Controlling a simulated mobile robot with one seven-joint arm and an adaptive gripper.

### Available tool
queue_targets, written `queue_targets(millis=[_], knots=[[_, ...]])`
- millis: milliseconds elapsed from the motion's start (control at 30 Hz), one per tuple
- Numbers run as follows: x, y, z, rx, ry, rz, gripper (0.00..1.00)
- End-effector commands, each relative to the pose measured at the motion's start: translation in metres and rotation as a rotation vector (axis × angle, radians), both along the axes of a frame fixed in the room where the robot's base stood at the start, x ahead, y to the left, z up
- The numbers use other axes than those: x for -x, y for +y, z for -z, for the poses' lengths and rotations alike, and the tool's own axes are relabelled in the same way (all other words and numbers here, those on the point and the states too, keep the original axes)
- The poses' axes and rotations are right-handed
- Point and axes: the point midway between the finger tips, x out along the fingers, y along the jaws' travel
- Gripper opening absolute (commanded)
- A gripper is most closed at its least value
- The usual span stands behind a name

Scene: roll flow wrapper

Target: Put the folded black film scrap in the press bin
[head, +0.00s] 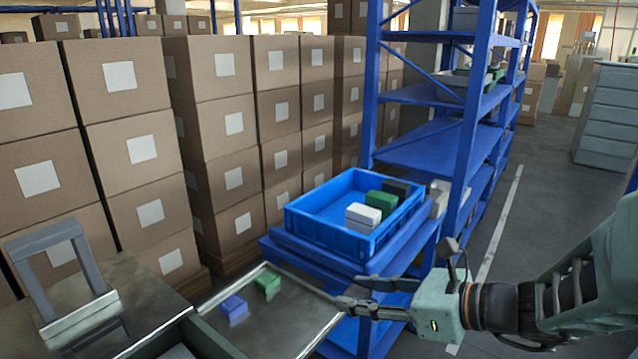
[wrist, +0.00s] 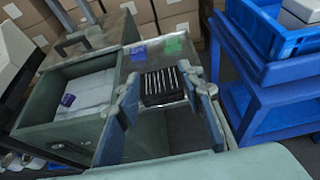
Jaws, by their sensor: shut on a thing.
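My gripper (wrist: 165,95) is shut on a black, ridged, folded piece with pale stripes, the black film scrap (wrist: 163,84), which shows between the fingers in the wrist view. In the head view my gripper (head: 352,298) is at the right edge of the metal table, in front of the blue shelf; the scrap cannot be made out there. A grey-green open box (wrist: 50,132) with a pale lining and a small purple piece inside stands to the left in the wrist view. It may be the press bin; I see no label. Part of it shows at the bottom of the head view (head: 205,340).
A blue crate (head: 325,237) on a blue shelf holds white, green and black blocks. A blue piece (head: 234,307) and a green piece (head: 268,281) lie on the metal table (head: 275,325). A grey frame (head: 30,255) stands at the left. Stacked cartons (head: 225,130) line the back.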

Motion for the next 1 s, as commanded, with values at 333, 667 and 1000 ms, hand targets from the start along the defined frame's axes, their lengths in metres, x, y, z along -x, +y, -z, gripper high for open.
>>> queue_targets(millis=[333, 667, 1000], knots=[[-0.05, -0.029, 0.041, 0.009, 0.01, -0.01, 0.26], [-0.087, -0.056, 0.095, -0.002, 0.003, -0.027, 0.26], [-0.088, -0.055, 0.026, 0.0, -0.003, -0.029, 0.26]])
